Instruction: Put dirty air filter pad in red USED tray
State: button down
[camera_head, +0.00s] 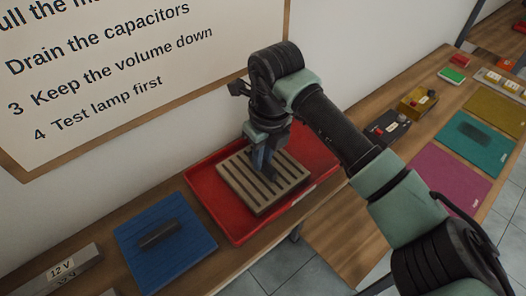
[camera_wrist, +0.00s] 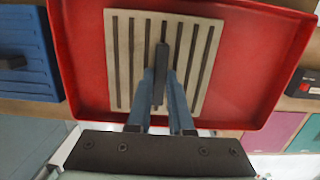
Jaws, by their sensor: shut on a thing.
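The air filter pad (camera_head: 240,185) is a square beige panel with several dark slots. It also shows in the wrist view (camera_wrist: 201,95). It is inside the outline of the red tray (camera_head: 208,200), whose floor and rim also show in the wrist view (camera_wrist: 255,75). I cannot tell whether the pad touches the tray floor or is held just above it. My gripper (camera_head: 262,166) points down over the middle of the pad. Its blue fingers are shut on a dark upright grip (camera_wrist: 161,75) at the pad's middle.
To the right are a dark box (camera_head: 388,128), a yellow box (camera_head: 417,104), a magenta mat (camera_head: 447,180) and a teal mat (camera_head: 490,150). A wall sign (camera_head: 130,70) hangs behind the tray.

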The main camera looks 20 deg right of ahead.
aim_at(268, 167)
jog(key=shift+f, duration=0.1)
jog(key=c, duration=0.8)
grip_release()
jog(key=r+b, duration=0.1)
jog(key=r, duration=0.3)
jog(key=s+r+b, duration=0.1)
jog(key=r, duration=0.3)
jog(key=r+b, duration=0.1)
jog(key=r, duration=0.3)
jog(key=shift+s+d+r, duration=0.1)
jog(key=shift+s+d, duration=0.05)
jog(key=shift+d, duration=0.15)
jog(key=shift+s, duration=0.1)
